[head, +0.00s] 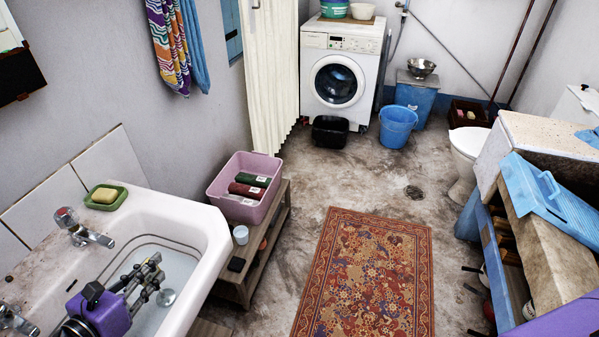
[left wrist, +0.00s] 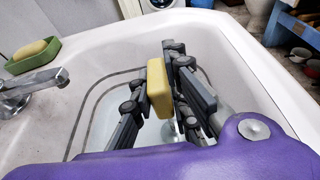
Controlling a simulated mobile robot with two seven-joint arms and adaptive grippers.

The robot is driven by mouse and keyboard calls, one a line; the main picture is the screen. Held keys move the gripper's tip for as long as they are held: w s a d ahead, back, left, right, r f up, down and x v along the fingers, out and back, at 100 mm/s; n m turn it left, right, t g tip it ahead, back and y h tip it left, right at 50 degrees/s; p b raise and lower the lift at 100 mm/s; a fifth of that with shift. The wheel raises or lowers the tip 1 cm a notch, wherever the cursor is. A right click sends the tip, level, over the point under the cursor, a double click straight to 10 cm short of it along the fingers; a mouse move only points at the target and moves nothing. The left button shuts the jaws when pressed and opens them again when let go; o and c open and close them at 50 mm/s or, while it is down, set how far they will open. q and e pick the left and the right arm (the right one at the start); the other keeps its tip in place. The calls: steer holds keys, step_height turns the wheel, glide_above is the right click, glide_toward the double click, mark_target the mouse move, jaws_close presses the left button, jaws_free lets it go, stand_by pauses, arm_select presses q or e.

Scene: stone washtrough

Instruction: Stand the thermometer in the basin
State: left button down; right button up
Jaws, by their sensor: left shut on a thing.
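The basin (head: 205,255) is the white sink at the lower left, and its rim also shows in the left wrist view (left wrist: 265,70). My left gripper (head: 156,270) reaches down into it. In the left wrist view my left gripper (left wrist: 170,80) is shut on a yellow, block-like thing, which I take for the thermometer (left wrist: 158,88). It looks roughly upright between the fingers. Its lower end is hard to make out, so I cannot tell whether it touches the basin floor. In the head view the gripper hides it. My right gripper is not in view.
A tap (head: 88,232) and a green dish (head: 105,196) with yellow soap (head: 104,196) are at the basin's back edge. A pink crate (head: 236,210) with bottles stands on a low wooden bench to the right. A patterned rug (head: 368,275) covers the floor beyond.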

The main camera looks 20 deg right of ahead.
arm_select(q)
steer(key=shift+f, duration=0.2)
steer(key=c, duration=1.7)
jaws_free()
steer(key=shift+r, duration=0.1)
steer(key=shift+r, duration=0.15)
steer(key=shift+b+v, duration=1.1)
steer(key=shift+v, duration=4.9)
steer(key=shift+r, duration=0.1)
